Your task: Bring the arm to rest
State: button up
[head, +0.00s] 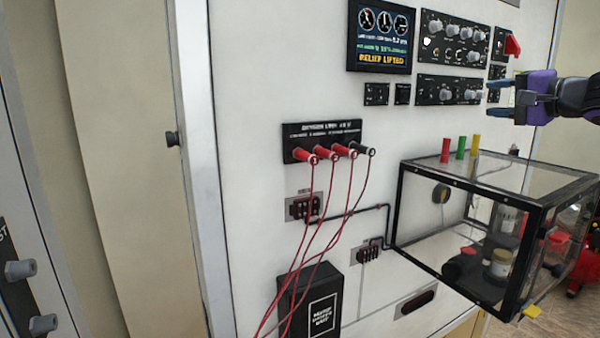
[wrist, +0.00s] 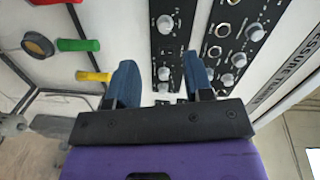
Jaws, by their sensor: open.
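My purple wrist housing shows behind the fingers in both views. The black panels with grey knobs (head: 455,38) lie beyond the fingertips. They also show in the wrist view (wrist: 228,40).
The black-framed clear box (head: 453,181) stands below my gripper, with red, green (head: 461,148) and yellow pegs on top. A display (head: 382,38) reads "RELIEF LIFTED". Red plugs with hanging cables (head: 318,205) and a black box (head: 312,300) are at the panel's lower middle. A red switch (head: 513,46) sits upper right.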

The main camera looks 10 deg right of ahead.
jog(key=s+a+f+n+g, duration=0.3)
jog(key=s+a+f+g, duration=0.15)
jog(key=a, duration=0.35)
jog(key=s+a+f+n+g, duration=0.3)
jog(key=s+a, duration=0.2)
jog(key=a, duration=0.3)
jog(key=s+a+f+n+g+h, duration=0.2)
jog(key=s+f+n+h, duration=0.3)
jog(key=s+f, duration=0.4)
jog(key=s+g+h, duration=0.1)
jog(key=s, duration=0.4)
jog(key=shift+s+a+f+h, duration=0.2)
jog(key=shift+s+h, duration=0.2)
